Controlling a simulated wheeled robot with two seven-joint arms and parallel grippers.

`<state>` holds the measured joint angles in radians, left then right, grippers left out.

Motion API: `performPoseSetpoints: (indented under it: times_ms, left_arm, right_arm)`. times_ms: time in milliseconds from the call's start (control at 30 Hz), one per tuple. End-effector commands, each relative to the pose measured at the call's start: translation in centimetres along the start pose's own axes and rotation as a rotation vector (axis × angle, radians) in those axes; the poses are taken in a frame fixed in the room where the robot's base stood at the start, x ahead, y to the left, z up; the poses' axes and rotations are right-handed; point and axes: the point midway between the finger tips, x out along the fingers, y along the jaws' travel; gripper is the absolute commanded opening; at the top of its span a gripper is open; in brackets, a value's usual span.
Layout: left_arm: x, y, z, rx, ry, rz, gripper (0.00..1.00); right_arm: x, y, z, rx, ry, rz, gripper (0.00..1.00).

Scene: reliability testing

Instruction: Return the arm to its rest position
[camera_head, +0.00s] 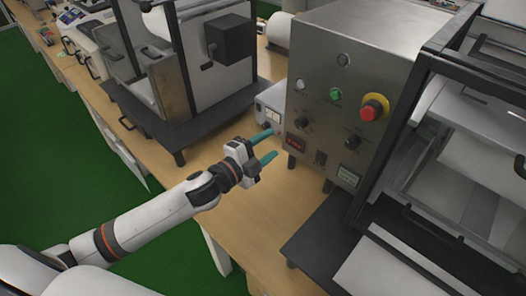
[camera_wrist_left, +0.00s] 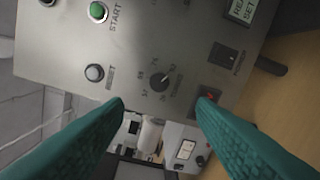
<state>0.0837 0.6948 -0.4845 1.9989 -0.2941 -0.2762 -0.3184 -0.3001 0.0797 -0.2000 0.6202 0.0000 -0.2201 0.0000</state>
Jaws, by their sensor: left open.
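My left arm reaches in from the left in the head view. My left gripper (camera_head: 266,147) has two teal fingers, held apart with nothing between them. It hangs above the wooden table, just left of the metal control box (camera_head: 345,60). In the left wrist view the two teal fingers (camera_wrist_left: 160,110) point toward the control panel (camera_wrist_left: 130,50), spread apart. Touching between the fingers and the panel cannot be seen. My right gripper is not in view.
The panel carries a green button (camera_head: 336,94), a red emergency knob (camera_head: 374,107) and several dials. A small white meter box (camera_head: 270,106) stands behind the gripper. A dark-based machine (camera_head: 205,105) stands left. The table (camera_head: 245,225) is clear in front.

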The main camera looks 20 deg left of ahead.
Motion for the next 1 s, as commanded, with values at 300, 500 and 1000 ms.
performPoseSetpoints:
  times_ms: [300,500,1000]
  left_arm:
    - [-1.3,0.1,0.0,0.0,0.0,0.0,0.51]
    - [-1.3,0.1,0.0,0.0,0.0,0.0,0.51]
    - [-8.1,-7.8,-0.9,-0.571,0.472,-0.179,0.51]
  right_arm:
    - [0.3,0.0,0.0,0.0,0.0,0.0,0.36]
    - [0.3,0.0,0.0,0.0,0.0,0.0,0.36]
    - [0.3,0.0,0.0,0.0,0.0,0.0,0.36]
